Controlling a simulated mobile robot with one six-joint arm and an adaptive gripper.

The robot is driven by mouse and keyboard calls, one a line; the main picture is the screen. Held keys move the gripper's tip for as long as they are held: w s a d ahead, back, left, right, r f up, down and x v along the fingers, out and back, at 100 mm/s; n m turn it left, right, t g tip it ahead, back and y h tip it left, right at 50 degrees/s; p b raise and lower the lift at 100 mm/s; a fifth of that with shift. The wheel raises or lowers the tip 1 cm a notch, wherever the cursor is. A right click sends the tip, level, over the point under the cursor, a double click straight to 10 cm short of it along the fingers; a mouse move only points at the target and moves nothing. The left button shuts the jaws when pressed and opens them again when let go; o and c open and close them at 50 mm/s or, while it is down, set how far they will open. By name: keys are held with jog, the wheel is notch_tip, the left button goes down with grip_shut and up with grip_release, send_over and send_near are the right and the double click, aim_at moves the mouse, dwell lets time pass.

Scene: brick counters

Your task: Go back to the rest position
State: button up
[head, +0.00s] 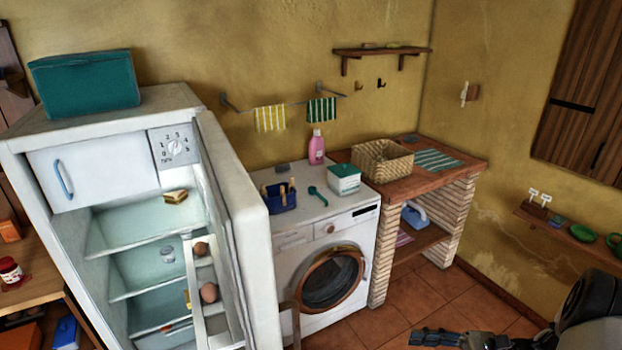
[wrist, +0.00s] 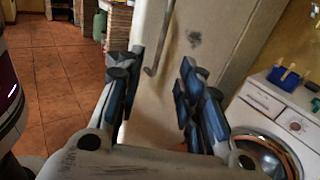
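My gripper shows at the bottom right of the head view (head: 432,338), partly cut off by the lower edge. In the wrist view its two dark blue-grey fingers (wrist: 158,75) stand wide apart with nothing held between them. The white fridge (head: 130,125) stands at the left with its door (head: 245,215) open. The door's outer face and long handle (wrist: 158,45) show beyond the fingers in the wrist view. In the head view the gripper is well to the right of the door, apart from it.
The fridge holds a sandwich (head: 175,197) and eggs (head: 209,292). A washing machine (head: 345,215) carries a blue caddy (head: 280,198), pink bottle (head: 317,148) and white-green tub (head: 344,181). A brick counter (head: 464,165) holds a basket (head: 382,162). Tiled floor (head: 445,297) is clear before the counter.

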jog(key=s+a+r+n+g+h, duration=0.5)
jog(key=a+r+n+h, duration=0.25)
jog(key=a+r, duration=0.3)
jog(key=s+a+r+n+t+h, duration=0.1)
jog(key=s+r+n+t+h, duration=0.5)
jog(key=s+r+n+h, duration=0.3)
jog(key=s+n+h, duration=0.1)
jog(key=s+n, duration=0.2)
jog(key=shift+a+t, duration=0.15)
jog(key=shift+t, duration=0.25)
